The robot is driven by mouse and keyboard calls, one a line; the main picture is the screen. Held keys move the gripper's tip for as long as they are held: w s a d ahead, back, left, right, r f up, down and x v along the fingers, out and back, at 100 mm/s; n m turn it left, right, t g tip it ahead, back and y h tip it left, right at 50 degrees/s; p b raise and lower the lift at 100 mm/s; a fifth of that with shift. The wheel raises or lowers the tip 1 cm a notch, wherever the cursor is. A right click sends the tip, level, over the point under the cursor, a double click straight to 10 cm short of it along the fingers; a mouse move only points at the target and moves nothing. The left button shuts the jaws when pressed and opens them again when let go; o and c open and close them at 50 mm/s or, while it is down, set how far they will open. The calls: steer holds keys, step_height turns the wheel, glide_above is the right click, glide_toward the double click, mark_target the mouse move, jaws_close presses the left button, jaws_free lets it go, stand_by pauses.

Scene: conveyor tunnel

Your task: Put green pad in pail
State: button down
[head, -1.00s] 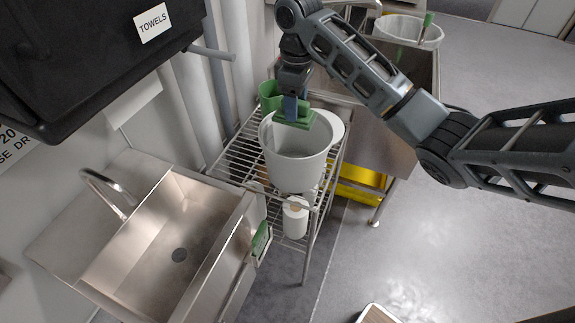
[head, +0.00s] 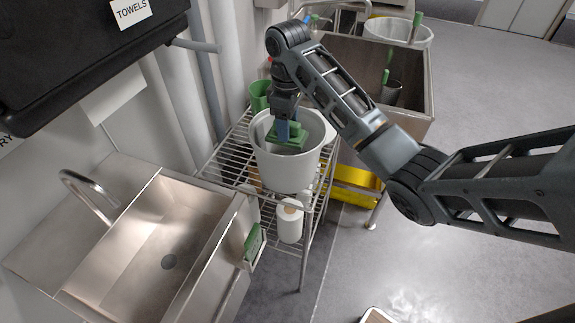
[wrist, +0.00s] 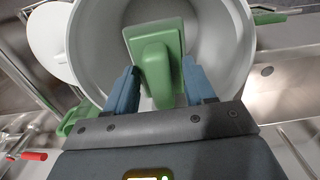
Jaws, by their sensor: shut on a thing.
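The green pad (head: 291,138) is a flat block with a raised grip. My gripper (head: 284,132) is shut on it, pointing down into the grey-white pail (head: 287,171). The pad sits within the pail's mouth, a little below the rim; whether it touches the bottom cannot be told. In the wrist view the pad (wrist: 157,48) shows between the blue fingers of my gripper (wrist: 160,88), with the pail's inner wall (wrist: 228,60) around it. The pail stands upright on a wire rack (head: 232,160).
A green container (head: 260,96) stands behind the pail. A steel sink (head: 150,245) is at left, with a green-and-white item (head: 253,245) on its side. A paper roll (head: 290,222) sits on the lower shelf. A steel basin (head: 410,110) and yellow bin (head: 355,190) are at right.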

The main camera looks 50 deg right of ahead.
step_height(320, 180, down, 10)
steer(key=shift+r+b, duration=0.25)
steer(key=shift+b, duration=0.05)
steer(key=shift+f, duration=0.6)
steer(key=shift+c, duration=1.9)
jaws_free()
steer(key=shift+r, duration=0.1)
step_height(320, 180, up, 12)
steer(key=shift+f+p, duration=0.15)
steer(key=shift+p, duration=1)
steer(key=shift+r+p, duration=0.55)
steer(key=shift+r, duration=0.15)
